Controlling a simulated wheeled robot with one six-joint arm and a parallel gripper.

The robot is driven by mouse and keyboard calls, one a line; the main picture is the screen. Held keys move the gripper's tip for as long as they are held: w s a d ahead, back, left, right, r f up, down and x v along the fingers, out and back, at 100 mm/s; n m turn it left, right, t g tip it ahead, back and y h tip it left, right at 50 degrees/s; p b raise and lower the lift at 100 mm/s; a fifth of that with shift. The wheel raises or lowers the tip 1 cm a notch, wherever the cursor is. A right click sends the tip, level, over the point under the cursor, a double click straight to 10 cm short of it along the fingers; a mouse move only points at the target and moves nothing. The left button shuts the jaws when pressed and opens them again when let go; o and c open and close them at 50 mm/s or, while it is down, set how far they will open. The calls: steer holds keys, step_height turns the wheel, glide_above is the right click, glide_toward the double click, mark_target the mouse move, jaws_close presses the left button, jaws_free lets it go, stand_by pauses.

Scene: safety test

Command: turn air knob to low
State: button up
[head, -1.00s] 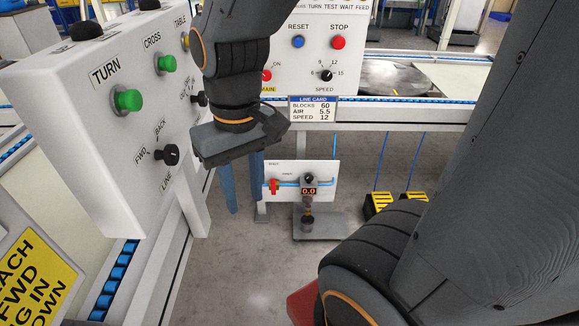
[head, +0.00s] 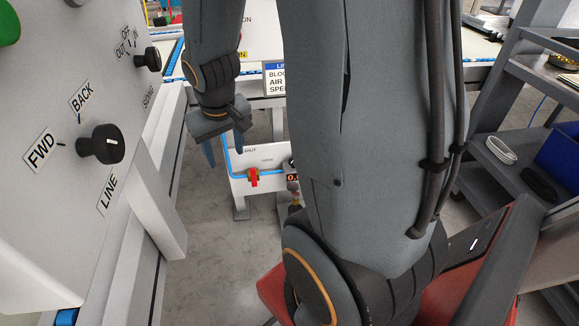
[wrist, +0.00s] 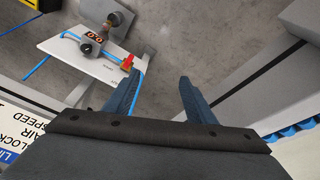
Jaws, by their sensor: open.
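The air panel (head: 270,160) is a low white board ahead, with a red valve handle (head: 253,177). In the wrist view the whole air panel (wrist: 68,46) shows at the upper left, with its red handle (wrist: 127,63), blue hose, an orange display (wrist: 95,37) reading about 0.0 and a black knob (wrist: 86,48) beside the display. In the head view my arm hides most of the display and knob. My gripper (head: 224,147) points down, open and empty, left of the panel in the head view. In the wrist view its fingers (wrist: 157,78) are apart and touch nothing.
A control box at left carries a black LINE knob (head: 101,144) and a second black knob (head: 149,59). A line card (head: 275,79) hangs ahead. A grey shelf cart (head: 520,130) stands at right. Grey floor (head: 205,230) lies open between the box and my arm.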

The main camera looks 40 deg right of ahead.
steer(key=w+d+f+m, duration=0.1)
steer(key=w+d+f, duration=0.1)
steer(key=d+f, duration=0.6)
steer(key=w+d+f+m+t, duration=0.15)
steer(key=d+f, duration=0.25)
steer(key=d, duration=0.8)
steer(key=w+d+f+m+g, duration=0.1)
steer(key=d+f, duration=0.6)
steer(key=d, duration=0.2)
steer(key=shift+t+h, duration=0.25)
steer(key=shift+h, duration=0.15)
steer(key=b+x, duration=0.1)
steer(key=x, duration=0.1)
steer(key=b+x, duration=0.1)
steer(key=x, duration=0.2)
steer(key=b+x, duration=0.2)
steer(key=shift+w+d, duration=0.2)
steer(key=shift+w, duration=0.15)
steer(key=c, duration=1)
